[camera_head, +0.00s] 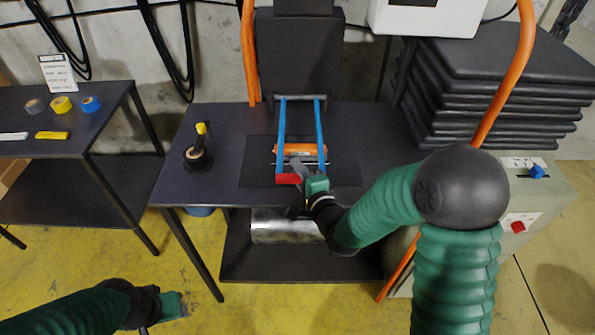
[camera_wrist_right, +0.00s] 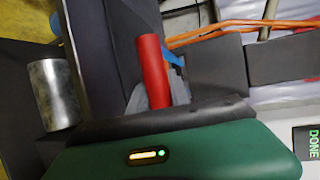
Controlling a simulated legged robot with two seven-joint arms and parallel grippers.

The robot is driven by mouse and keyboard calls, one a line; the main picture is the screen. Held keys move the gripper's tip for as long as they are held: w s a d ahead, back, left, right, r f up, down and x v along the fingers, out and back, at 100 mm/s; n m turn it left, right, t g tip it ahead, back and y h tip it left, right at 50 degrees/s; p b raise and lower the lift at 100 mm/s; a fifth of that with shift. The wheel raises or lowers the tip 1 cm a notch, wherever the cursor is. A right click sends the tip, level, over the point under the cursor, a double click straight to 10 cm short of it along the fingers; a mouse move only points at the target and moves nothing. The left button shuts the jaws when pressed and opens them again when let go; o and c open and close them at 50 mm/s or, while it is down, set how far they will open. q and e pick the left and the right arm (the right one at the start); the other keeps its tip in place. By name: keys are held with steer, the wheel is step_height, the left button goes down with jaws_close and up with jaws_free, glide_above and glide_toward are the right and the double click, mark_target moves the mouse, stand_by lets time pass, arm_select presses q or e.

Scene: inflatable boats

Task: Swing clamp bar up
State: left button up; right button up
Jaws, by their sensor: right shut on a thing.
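The clamp bar (camera_head: 282,130) has two blue side arms running from the back of the dark table to a red handle (camera_head: 288,178) at the front. It lies over an orange roller or block (camera_head: 300,149). My right gripper (camera_head: 301,175) is at the red handle and shut on it. The wrist view shows the red handle (camera_wrist_right: 152,65) upright in the picture, its lower end between grey fingers, with a bit of blue arm (camera_wrist_right: 173,62) beside it. My left gripper (camera_head: 172,306) is low at the left, away from the table; its jaws are unclear.
A black holder with a yellow-topped tool (camera_head: 202,145) stands left on the table (camera_head: 225,120). A metal cylinder (camera_head: 285,227) lies on the lower shelf. A side table (camera_head: 90,105) holds tape rolls. Orange rails (camera_head: 508,75) and stacked dark sheets (camera_head: 500,85) are at the right.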

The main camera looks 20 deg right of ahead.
steer(key=shift+f, duration=0.1)
jaws_close()
steer(key=shift+s+a+f, duration=0.1)
steer(key=shift+s+f, duration=0.05)
stand_by(0.7)
step_height(320, 180, up, 2)
steer(key=p, duration=0.3)
steer(key=shift+g, duration=0.3)
steer(key=w+d+r+g+p, duration=0.1)
steer(key=w+r+p, duration=0.3)
steer(key=r+p, duration=0.6)
steer(key=w+d+r+m+g+p, duration=0.1)
steer(key=w+r+g+p, duration=0.2)
steer(key=r+p, duration=0.7)
steer(key=shift+w+d+m+g+p, duration=0.15)
steer(key=shift+w+m+g+p, duration=0.3)
steer(key=shift+p, duration=3.45)
steer(key=shift+r, duration=0.1)
